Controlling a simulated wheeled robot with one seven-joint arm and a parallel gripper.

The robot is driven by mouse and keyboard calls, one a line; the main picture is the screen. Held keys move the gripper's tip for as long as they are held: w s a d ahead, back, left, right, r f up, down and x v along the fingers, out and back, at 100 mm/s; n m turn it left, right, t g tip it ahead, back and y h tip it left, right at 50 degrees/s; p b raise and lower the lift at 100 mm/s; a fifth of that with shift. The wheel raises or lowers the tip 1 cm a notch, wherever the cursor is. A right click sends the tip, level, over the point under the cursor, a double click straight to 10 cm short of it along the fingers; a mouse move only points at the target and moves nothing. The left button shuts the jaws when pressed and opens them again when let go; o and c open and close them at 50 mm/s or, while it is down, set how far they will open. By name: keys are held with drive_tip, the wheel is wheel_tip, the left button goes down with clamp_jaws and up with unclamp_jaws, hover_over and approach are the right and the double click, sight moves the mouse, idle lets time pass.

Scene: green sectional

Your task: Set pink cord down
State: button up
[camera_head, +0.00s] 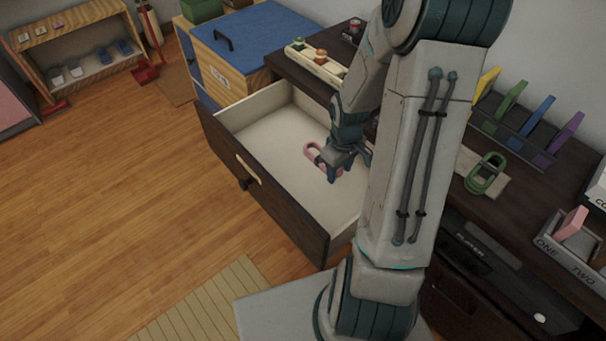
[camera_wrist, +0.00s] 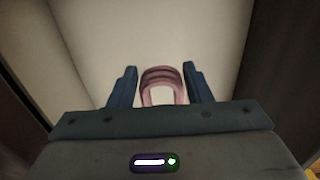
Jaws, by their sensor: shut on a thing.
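The pink cord (camera_head: 311,151) is a looped bundle inside the open drawer (camera_head: 250,108). My gripper (camera_head: 338,170) is down inside the drawer, shut on the cord. In the wrist view the cord (camera_wrist: 161,76) stands as a loop between the two fingers of my gripper (camera_wrist: 158,73), over the pale drawer floor. I cannot tell whether the cord touches the drawer floor. My wrist hides part of the cord in the head view.
The drawer's walls surround my gripper; its floor looks otherwise empty. A blue-lidded wooden box (camera_head: 245,45) stands behind the drawer. Wooden floor (camera_head: 100,190) is clear at left.

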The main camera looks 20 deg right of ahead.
drive_tip(key=b, duration=0.3)
hover_over(297, 192)
wheel_tip(297, 192, down, 7)
drive_tip(key=shift+f, duration=0.1)
drive_tip(key=shift+f+b, duration=0.6)
drive_tip(key=shift+f, duration=1.3)
drive_tip(key=shift+f, duration=0.2)
drive_tip(key=o, duration=1)
drive_tip(key=shift+r, duration=0.1)
